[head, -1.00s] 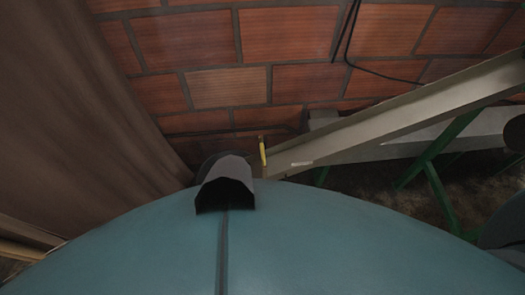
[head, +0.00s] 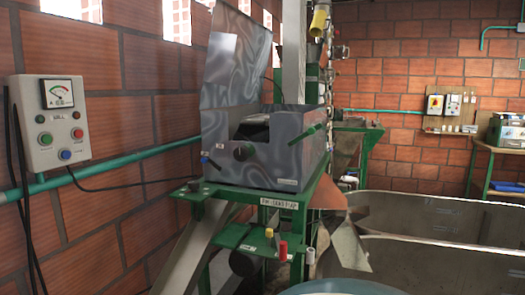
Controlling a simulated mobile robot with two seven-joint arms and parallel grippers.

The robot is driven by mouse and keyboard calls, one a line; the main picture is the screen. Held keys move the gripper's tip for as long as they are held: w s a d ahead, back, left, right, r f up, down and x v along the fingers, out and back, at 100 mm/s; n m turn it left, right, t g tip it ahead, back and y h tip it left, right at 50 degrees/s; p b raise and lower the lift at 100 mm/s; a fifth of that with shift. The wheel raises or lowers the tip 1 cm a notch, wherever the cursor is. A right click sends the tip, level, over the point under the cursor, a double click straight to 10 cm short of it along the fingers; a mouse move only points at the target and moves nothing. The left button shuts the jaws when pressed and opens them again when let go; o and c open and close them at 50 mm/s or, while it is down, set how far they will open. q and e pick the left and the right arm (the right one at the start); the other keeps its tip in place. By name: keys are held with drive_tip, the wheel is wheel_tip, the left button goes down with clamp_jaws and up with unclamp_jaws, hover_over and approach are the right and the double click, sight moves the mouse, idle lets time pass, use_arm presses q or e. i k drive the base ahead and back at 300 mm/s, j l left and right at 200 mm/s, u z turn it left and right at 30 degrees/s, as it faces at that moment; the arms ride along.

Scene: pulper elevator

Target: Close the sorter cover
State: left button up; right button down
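The top of the box is open, and part of the inside (head: 255,130) shows dark. A black knob and a green handle sit on the box's front. Neither of my grippers shows in the head view.
A control panel (head: 50,122) hangs on the brick wall at left. A chute (head: 190,248) slopes down below the sorter. Large metal tanks (head: 425,260) fill the right foreground. A table (head: 497,165) stands far right.

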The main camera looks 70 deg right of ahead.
sight(238, 50)
drive_tip(key=z, duration=2.3)
drive_tip(key=i+j, duration=0.25)
